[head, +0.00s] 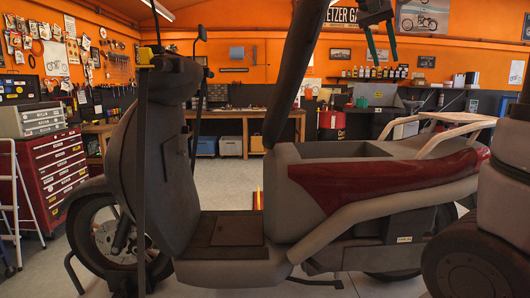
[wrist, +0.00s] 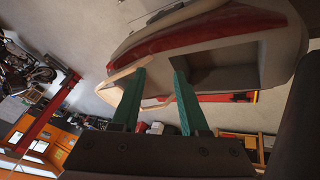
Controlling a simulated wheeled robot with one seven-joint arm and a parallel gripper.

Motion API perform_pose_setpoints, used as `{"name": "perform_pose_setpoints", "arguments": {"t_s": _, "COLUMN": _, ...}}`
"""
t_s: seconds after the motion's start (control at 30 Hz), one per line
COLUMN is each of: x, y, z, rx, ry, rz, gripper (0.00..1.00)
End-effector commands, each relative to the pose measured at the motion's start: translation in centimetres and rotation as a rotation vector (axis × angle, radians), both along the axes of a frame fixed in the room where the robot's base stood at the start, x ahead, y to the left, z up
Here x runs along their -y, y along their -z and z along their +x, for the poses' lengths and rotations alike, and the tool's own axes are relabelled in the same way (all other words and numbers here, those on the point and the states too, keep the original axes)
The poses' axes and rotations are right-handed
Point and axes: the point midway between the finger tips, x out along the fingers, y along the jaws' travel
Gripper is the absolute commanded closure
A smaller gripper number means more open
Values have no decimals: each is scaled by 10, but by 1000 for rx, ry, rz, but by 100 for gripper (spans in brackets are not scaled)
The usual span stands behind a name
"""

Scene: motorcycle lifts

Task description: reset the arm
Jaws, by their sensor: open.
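My gripper (head: 385,58) is at the top right of the head view, its two green fingers pointing down and apart. It hangs in the air in front of the back wall, above the rear of the scooter (head: 400,185) in the picture. In the wrist view my gripper (wrist: 160,72) is open, and nothing shows between its fingers. The scooter, with its red side panel (wrist: 225,22), lies beyond the fingertips there. Its seat (head: 295,75) stands raised, and the storage compartment (head: 345,150) under it is open. I cannot tell the exact gap to the scooter.
The raised seat stands left of my gripper in the head view. The pale rear rack (head: 450,130) is below and right. A red tool chest (head: 50,170) stands at the left and a workbench (head: 245,115) at the back. Some clear floor (head: 225,182) shows behind the scooter.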

Motion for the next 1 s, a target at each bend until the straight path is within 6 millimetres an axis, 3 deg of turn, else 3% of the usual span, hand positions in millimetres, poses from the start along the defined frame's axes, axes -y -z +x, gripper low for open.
{"name": "perform_pose_setpoints", "arguments": {"t_s": 0.03, "x": 6, "y": 14, "z": -19, "rx": -6, "ry": -40, "rz": 57, "gripper": 56}}
{"name": "perform_pose_setpoints", "arguments": {"t_s": 0.17, "x": -1, "y": 49, "z": -58, "rx": 11, "ry": -150, "rz": 202, "gripper": 56}}
{"name": "perform_pose_setpoints", "arguments": {"t_s": 0.3, "x": -17, "y": 84, "z": -100, "rx": 76, "ry": -233, "rz": 341, "gripper": 56}}
{"name": "perform_pose_setpoints", "arguments": {"t_s": 0.5, "x": -44, "y": 129, "z": -145, "rx": 218, "ry": -282, "rz": 482, "gripper": 56}}
{"name": "perform_pose_setpoints", "arguments": {"t_s": 0.7, "x": -56, "y": 154, "z": -163, "rx": 318, "ry": -275, "rz": 536, "gripper": 56}}
{"name": "perform_pose_setpoints", "arguments": {"t_s": 1.0, "x": -59, "y": 159, "z": -166, "rx": 339, "ry": -273, "rz": 545, "gripper": 56}}
